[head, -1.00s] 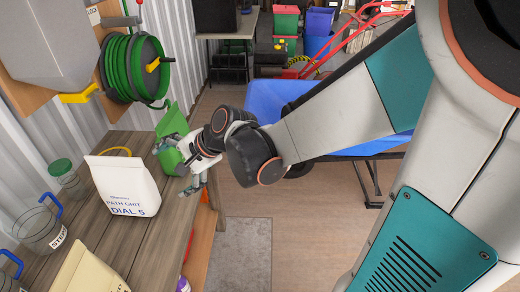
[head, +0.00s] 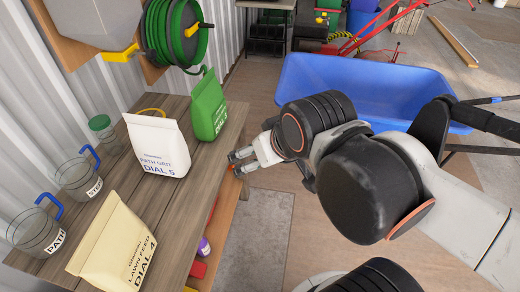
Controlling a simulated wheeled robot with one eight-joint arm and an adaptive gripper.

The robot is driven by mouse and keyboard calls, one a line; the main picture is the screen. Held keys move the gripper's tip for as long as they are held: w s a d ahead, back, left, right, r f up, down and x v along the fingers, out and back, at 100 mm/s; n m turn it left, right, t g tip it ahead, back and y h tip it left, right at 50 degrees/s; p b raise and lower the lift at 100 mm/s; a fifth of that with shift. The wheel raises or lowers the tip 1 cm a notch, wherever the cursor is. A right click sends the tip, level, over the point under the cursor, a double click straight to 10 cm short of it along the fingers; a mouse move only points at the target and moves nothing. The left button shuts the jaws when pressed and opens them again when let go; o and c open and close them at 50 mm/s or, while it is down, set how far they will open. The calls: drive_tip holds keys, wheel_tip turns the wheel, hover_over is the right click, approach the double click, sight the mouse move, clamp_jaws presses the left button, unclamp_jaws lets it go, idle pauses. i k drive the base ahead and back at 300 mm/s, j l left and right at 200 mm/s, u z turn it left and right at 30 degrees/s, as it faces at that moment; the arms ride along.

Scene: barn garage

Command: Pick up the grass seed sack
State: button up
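A green sack (head: 208,107) stands on the far part of the wooden bench, near its right edge. Its small print is too blurred to read, so I cannot tell whether it is the grass seed sack. A white sack (head: 157,147) marked path grit, dial 5, stands just left of it. A cream sack (head: 113,245) marked lawn feed, dial 4, is at the near end. My gripper (head: 236,163) is just off the bench's right edge, to the right of and nearer than the green sack. Its fingers are apart, point left and hold nothing.
Measuring jugs with blue handles (head: 77,178) and a green-lidded jar (head: 106,134) line the left of the bench (head: 185,205). A hose reel (head: 178,32) hangs above. A blue wheelbarrow (head: 380,88) stands behind my arm.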

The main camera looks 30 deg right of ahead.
sight(208, 109)
drive_tip(key=u, duration=0.65)
drive_tip(key=l+u, duration=0.75)
drive_tip(key=l, duration=0.2)
drive_tip(key=l+u, duration=0.4)
drive_tip(key=k+l+u, duration=0.15)
drive_tip(key=l+u, duration=0.2)
drive_tip(key=l, duration=0.1)
